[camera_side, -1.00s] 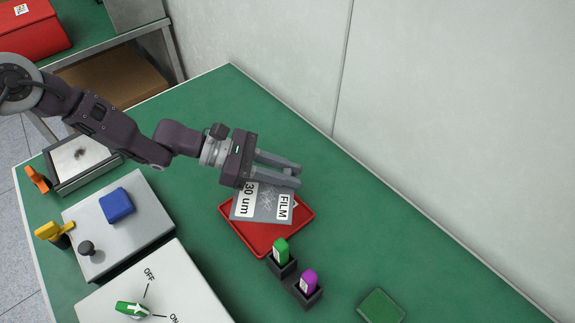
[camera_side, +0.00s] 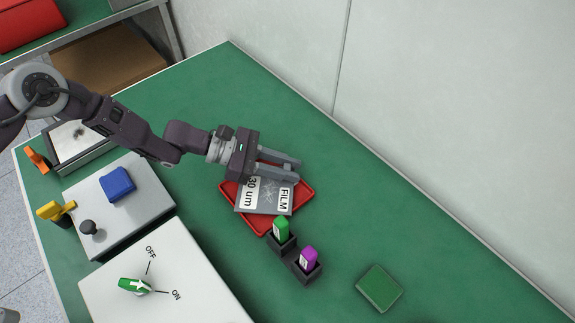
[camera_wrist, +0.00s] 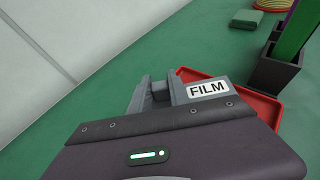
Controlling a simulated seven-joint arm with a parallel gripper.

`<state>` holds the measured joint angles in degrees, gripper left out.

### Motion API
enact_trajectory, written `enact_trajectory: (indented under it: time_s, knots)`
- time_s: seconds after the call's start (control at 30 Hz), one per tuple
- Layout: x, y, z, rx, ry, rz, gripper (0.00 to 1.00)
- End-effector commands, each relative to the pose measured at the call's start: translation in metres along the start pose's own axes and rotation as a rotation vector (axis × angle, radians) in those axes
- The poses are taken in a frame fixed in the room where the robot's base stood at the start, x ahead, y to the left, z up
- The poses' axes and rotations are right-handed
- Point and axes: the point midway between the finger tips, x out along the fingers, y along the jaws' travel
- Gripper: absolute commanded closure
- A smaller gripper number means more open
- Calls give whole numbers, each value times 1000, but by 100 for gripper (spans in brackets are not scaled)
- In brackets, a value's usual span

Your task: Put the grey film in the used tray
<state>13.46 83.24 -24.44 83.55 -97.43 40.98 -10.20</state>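The grey film (camera_side: 265,198), printed "30 um" and "FILM", hangs over the red tray (camera_side: 303,192). My gripper (camera_side: 296,171) is at the film's far edge, its fingers closed on a small dark piece there. The film's label also shows in the wrist view (camera_wrist: 208,89), just right of the fingers (camera_wrist: 160,86). The film covers most of the tray floor from view. The tray's right rim shows in the wrist view (camera_wrist: 268,108). I cannot tell how large the gap between film and tray is. No writing shows on the tray.
A green marker (camera_side: 281,229) and a purple marker (camera_side: 308,259) stand in dark holders close to the tray's near right side. A green block (camera_side: 379,288) lies farther right. A white OFF/ON box (camera_side: 185,285) and a grey unit with a blue block (camera_side: 117,184) stand at left.

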Motion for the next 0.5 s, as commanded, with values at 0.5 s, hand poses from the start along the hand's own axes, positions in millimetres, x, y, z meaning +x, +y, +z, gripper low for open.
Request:
enact_trajectory:
  time_s: [0.5]
  knots:
    - [-16, 1, 0, -2, 0, 2, 54]
